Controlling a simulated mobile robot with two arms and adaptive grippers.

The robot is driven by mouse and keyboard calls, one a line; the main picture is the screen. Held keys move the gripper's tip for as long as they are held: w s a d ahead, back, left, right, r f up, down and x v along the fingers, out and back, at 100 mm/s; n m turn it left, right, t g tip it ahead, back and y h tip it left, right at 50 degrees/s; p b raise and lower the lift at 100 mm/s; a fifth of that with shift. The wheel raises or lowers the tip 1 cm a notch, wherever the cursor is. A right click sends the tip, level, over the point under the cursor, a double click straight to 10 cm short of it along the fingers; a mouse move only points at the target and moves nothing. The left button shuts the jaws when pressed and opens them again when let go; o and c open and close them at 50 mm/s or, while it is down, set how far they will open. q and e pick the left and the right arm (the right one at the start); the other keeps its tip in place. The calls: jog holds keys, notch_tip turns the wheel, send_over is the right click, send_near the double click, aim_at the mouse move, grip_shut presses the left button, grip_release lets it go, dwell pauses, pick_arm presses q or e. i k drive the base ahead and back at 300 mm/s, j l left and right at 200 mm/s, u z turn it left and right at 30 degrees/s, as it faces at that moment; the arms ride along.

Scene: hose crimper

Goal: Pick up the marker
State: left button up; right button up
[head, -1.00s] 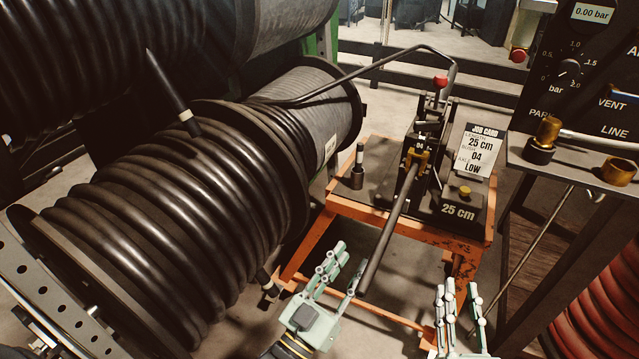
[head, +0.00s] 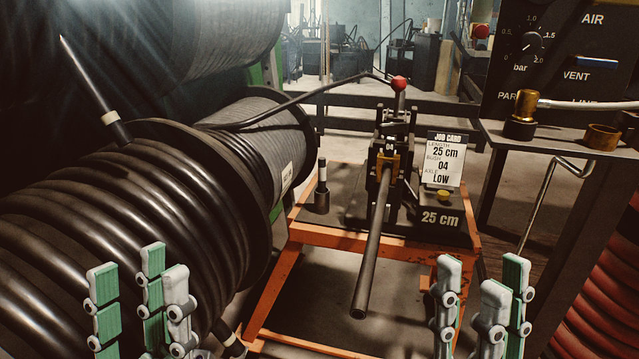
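The marker appears to be the slim dark cylinder with a pale band (head: 322,176), standing upright in a small dark holder (head: 322,201) at the left side of the orange-framed bench (head: 345,237). My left gripper (head: 135,280) is at the lower left, in front of the large hose reel, fingers up, spread and empty. It is well to the left of the marker and nearer to me. My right gripper (head: 482,285) is at the lower right, in front of the bench, fingers up, apart and empty. Neither gripper touches the marker.
A pressure panel (head: 560,60) stands right.

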aim_at(321, 161)
jog(key=l+u, duration=0.1)
jog(key=l, duration=1.1)
jog(key=i+l, duration=0.1)
jog(key=l, duration=0.4)
jog(key=i+u, duration=0.05)
